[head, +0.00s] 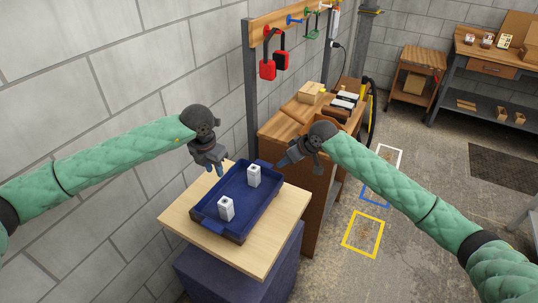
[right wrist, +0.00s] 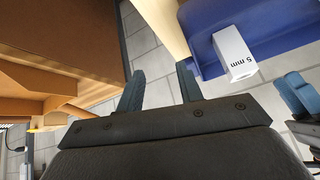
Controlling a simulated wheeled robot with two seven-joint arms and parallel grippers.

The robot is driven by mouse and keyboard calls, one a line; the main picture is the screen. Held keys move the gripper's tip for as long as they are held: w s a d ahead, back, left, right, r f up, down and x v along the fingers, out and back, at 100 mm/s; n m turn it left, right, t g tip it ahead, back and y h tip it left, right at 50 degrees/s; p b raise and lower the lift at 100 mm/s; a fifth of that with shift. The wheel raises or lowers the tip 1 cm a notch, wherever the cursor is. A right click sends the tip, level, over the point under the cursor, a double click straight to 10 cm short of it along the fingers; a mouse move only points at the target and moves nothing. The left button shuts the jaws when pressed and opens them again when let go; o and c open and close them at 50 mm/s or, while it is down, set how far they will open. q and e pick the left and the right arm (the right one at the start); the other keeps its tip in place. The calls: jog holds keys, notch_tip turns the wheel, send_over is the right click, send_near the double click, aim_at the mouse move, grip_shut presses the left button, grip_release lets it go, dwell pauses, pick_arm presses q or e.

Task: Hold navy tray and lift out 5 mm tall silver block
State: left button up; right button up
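The navy tray (head: 240,192) lies on a light wooden board and holds two upright silver-white blocks. One block (head: 254,176) stands toward the tray's far end, the other block (head: 226,208) toward its near end. In the right wrist view a block marked "5 mm" (right wrist: 233,53) stands in the tray (right wrist: 205,18); it looks like the far one. My right gripper (head: 283,162) is open and empty, to the right of the tray's far end.
The wooden board (head: 262,250) rests on a dark blue stand (head: 220,280). A wooden workbench (head: 290,125) with boxes stands behind, close to my right gripper. A rail with red padlocks (head: 267,68) hangs above. A grey block wall (head: 90,80) is at the left.

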aim_at(219, 182)
pick_arm(q)
jog(key=shift+w+d+f, duration=0.1)
jog(key=shift+w+f, duration=0.05)
jog(key=shift+f, duration=1.15)
jog(key=shift+w+d+f, duration=0.15)
jog(key=shift+w+f, duration=0.05)
jog(key=shift+f, duration=1.05)
jog(key=shift+w+d+f, duration=0.1)
jog(key=shift+w+f, duration=0.05)
jog(key=shift+f, duration=1.15)
pick_arm(e)
jog(key=s+a+r+n+g, duration=0.1)
jog(key=s+a+r+n, duration=0.2)
jog(key=s+a+r, duration=0.3)
jog(key=shift+s+a+r+h, duration=0.4)
jog(key=shift+a+r, duration=0.1)
jog(key=shift+r, duration=0.85)
pick_arm(q)
grip_shut()
